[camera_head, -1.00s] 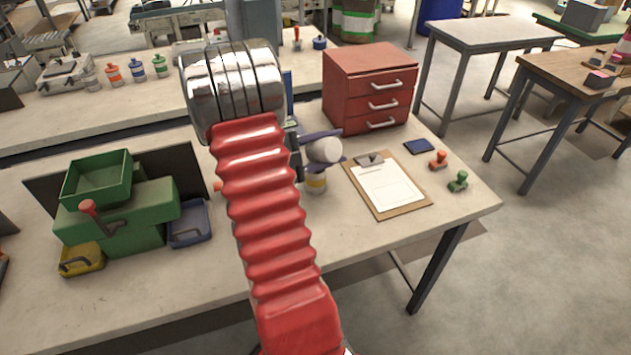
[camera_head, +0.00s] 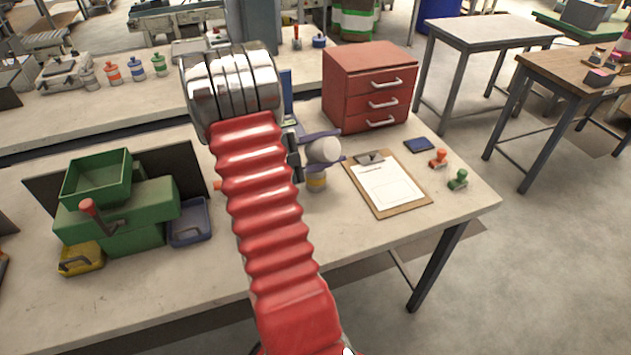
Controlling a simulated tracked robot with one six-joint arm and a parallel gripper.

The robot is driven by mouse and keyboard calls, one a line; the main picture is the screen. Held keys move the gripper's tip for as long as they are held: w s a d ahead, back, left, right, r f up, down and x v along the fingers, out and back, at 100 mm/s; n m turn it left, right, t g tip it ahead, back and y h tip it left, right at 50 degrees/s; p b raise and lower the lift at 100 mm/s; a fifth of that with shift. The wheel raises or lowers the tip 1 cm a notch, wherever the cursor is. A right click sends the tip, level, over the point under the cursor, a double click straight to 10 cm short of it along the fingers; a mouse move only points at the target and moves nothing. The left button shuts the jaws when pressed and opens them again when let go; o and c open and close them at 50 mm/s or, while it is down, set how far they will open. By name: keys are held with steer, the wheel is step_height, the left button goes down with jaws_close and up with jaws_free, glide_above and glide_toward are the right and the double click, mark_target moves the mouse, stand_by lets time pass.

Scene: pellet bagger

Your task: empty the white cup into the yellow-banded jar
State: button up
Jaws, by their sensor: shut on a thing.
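The white cup (camera_head: 322,150) is held tilted on its side between the dark bluish fingers of my gripper (camera_head: 324,147), with its rounded pale end toward the right. The yellow-banded jar (camera_head: 317,182) stands upright on the table just below the cup. Its upper part is hidden behind the cup and the lower finger. My red ribbed arm covers the area left of the jar. I cannot see the cup's mouth, its contents or the inside of the jar.
A clipboard (camera_head: 388,184) lies right of the jar. A red drawer cabinet (camera_head: 345,92) stands behind. A blue pad (camera_head: 419,145), an orange stamp (camera_head: 438,158) and a green stamp (camera_head: 458,180) lie farther right. A green bagger (camera_head: 118,213) stands at left. The table front is clear.

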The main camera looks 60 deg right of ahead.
steer(key=shift+s+r+m, duration=0.4)
steer(key=shift+r+m, duration=0.15)
steer(key=shift+m, duration=0.05)
steer(key=shift+s+f+m+t+y, duration=0.4)
steer(key=shift+m+t+y, duration=0.15)
steer(key=shift+m, duration=0.35)
steer(key=shift+a+f+m+t, duration=0.15)
steer(key=shift+m+t, duration=0.2)
steer(key=shift+m, duration=0.05)
steer(key=shift+w+f, duration=0.1)
steer(key=shift+w, duration=0.15)
steer(key=shift+s, duration=0.2)
